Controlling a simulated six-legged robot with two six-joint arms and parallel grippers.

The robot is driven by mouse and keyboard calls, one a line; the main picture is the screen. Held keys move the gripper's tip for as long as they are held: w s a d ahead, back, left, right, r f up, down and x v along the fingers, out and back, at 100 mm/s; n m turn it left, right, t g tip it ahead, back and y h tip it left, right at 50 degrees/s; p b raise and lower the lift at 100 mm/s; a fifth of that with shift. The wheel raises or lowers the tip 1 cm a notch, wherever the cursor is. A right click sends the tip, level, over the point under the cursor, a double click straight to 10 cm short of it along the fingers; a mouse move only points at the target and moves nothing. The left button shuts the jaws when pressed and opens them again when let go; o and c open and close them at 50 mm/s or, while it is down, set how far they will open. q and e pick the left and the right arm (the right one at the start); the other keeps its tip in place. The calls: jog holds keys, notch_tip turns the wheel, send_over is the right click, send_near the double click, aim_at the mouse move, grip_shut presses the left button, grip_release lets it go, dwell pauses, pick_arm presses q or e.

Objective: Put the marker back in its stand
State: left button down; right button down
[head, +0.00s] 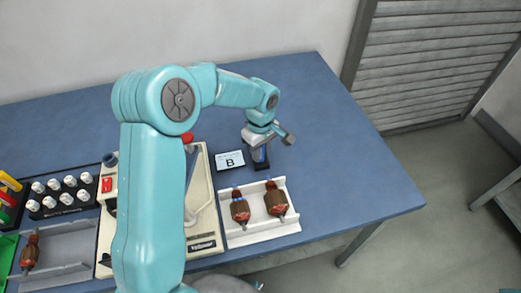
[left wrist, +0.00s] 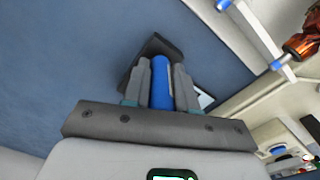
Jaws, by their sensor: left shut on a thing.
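The blue marker (left wrist: 161,82) is between the two grey fingers of my left gripper (left wrist: 162,85), which is shut on it. In the head view, my left gripper (head: 260,142) points down over the table, right of the label card. A dark stand (head: 261,163) is just below the fingers. In the left wrist view, the dark stand (left wrist: 152,48) is right at the marker's far end. I cannot tell how far the marker is inside the stand. My right gripper is not in view.
A card marked B (head: 230,161) lies left of the stand. A white tray (head: 262,236) with two wound armatures is in front. The winding machine (head: 205,222) stands further left, partly behind my arm. The blue table (head: 335,150) is clear to the right.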

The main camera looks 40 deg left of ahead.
pick_arm(q)
jog(key=shift+f+b, duration=0.4)
jog(key=shift+f, duration=0.05)
dwell(0.3)
jog(key=c, duration=0.8)
grip_release()
jog(key=shift+r, duration=0.1)
notch_tip(320, 180, up, 16)
jog(key=shift+r, duration=0.1)
